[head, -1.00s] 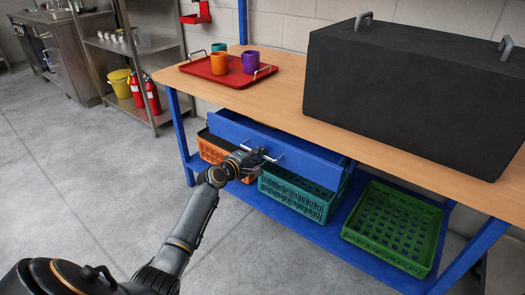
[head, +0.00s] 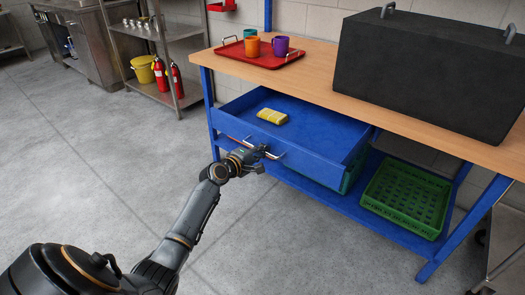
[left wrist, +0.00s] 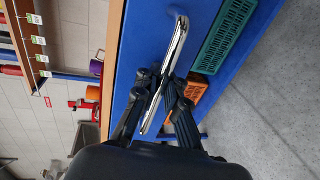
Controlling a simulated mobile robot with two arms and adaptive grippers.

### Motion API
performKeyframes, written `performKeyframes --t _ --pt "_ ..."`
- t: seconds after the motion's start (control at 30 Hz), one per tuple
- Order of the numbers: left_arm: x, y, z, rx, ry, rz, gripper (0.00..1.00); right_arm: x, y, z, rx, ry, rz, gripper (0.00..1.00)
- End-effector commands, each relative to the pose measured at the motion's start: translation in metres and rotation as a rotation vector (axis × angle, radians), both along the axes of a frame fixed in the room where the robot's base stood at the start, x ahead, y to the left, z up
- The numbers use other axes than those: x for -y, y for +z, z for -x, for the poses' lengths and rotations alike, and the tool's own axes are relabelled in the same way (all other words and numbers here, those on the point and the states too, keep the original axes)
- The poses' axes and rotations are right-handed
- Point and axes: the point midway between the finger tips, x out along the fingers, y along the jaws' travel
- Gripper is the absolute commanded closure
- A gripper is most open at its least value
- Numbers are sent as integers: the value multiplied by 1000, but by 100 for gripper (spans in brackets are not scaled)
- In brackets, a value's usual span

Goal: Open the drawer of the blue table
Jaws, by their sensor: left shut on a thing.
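The blue table (head: 395,122) has a wooden top and blue legs. Its blue drawer (head: 318,135) is pulled well out, and a yellow item (head: 272,116) lies inside on the drawer floor. My left gripper (head: 262,153) is at the drawer's front, shut on the metal handle (head: 277,156). In the left wrist view the handle (left wrist: 180,38) runs between the fingers (left wrist: 160,92), in front of the blue drawer face (left wrist: 140,45). My right gripper is not in view.
A red tray (head: 258,57) with several cups and a large black box (head: 430,70) stand on the tabletop. A green crate (head: 405,197) sits on the lower shelf. Steel shelving with a yellow bucket (head: 146,70) and red extinguishers (head: 177,80) stands behind. The floor at left is clear.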

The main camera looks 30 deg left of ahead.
Motion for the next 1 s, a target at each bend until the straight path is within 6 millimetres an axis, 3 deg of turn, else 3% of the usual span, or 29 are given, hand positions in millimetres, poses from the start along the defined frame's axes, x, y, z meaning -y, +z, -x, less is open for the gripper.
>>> performKeyframes --t 0.47,0.5,0.6,1.0 --pt "-1 2 -1 4 2 0 100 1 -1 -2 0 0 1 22" --pt "-1 2 -1 4 2 0 86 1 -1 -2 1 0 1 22" --pt "-1 2 0 4 2 0 68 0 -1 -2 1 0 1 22" --pt "-1 2 6 1 1 0 68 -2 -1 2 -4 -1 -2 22"
